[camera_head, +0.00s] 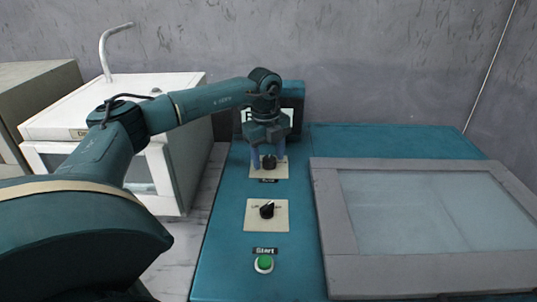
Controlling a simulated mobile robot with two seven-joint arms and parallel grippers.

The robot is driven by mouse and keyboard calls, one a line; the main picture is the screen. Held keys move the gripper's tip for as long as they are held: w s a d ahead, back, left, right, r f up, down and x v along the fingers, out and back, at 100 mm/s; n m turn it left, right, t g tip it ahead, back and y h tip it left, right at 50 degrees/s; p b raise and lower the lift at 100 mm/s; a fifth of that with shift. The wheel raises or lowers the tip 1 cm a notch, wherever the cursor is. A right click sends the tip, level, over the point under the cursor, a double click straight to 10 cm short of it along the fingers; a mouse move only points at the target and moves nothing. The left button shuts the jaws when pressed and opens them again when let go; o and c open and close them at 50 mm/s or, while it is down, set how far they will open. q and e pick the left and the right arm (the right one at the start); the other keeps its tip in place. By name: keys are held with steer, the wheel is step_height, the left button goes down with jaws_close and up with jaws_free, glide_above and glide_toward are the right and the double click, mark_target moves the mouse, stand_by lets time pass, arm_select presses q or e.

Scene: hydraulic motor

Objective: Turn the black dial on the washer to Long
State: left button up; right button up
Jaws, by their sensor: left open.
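The washer (220,262) is a teal machine with a control strip along its left side. One black dial (269,163) sits on a cream plate near the back of the strip. A second black dial (267,210) sits on another cream plate in front of it, with small print too blurred to read surely. My left gripper (268,160) points down at the back dial, its fingers open on either side of it. I cannot tell whether they touch it. My right gripper is out of view.
A green start button (264,263) is at the front of the strip. A grey-framed glass lid (335,225) covers the washer's right side. A white cabinet (187,150) with a curved pipe stands at left under my arm. A grey wall is behind.

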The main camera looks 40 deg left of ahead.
arm_select(q)
steer(key=shift+c, duration=0.2)
steer(key=c, duration=0.9)
steer(key=shift+c, duration=0.2)
